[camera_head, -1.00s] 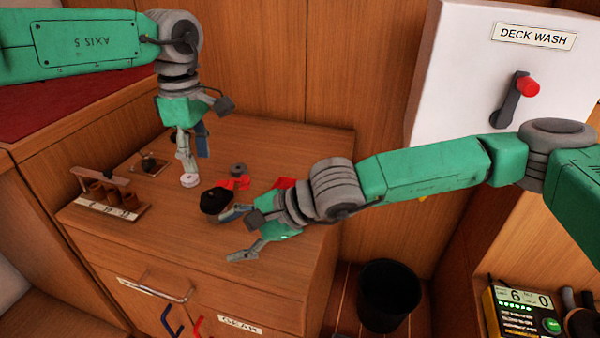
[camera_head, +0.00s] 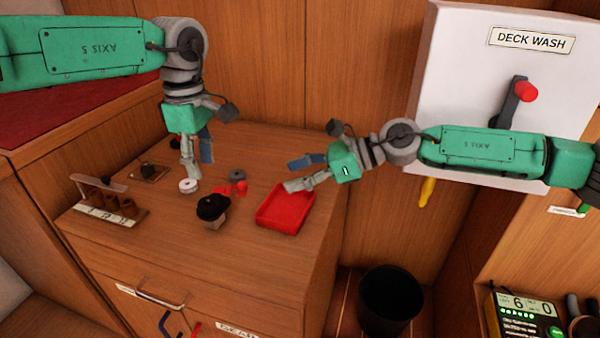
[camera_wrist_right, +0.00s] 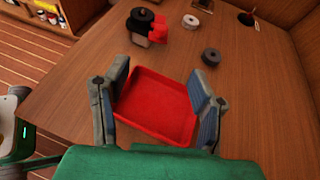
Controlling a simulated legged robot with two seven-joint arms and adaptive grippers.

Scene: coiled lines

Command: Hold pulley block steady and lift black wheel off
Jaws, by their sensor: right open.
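The black wheel (camera_head: 212,206) sits on top of the pulley block (camera_head: 216,222) near the front middle of the cabinet top. It also shows at the far side of the right wrist view (camera_wrist_right: 141,18). My left gripper (camera_head: 199,168) points down behind and left of the block, its fingers apart, one tip just above a white wheel (camera_head: 189,186). My right gripper (camera_head: 293,175) is open and empty over the red tray (camera_head: 270,222), to the right of the block. Neither gripper touches the block or the black wheel.
A grey wheel (camera_head: 236,175) and a red piece (camera_head: 238,188) lie behind the block. A black bin (camera_head: 388,300) stands on the floor. The front right of the cabinet top is clear.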

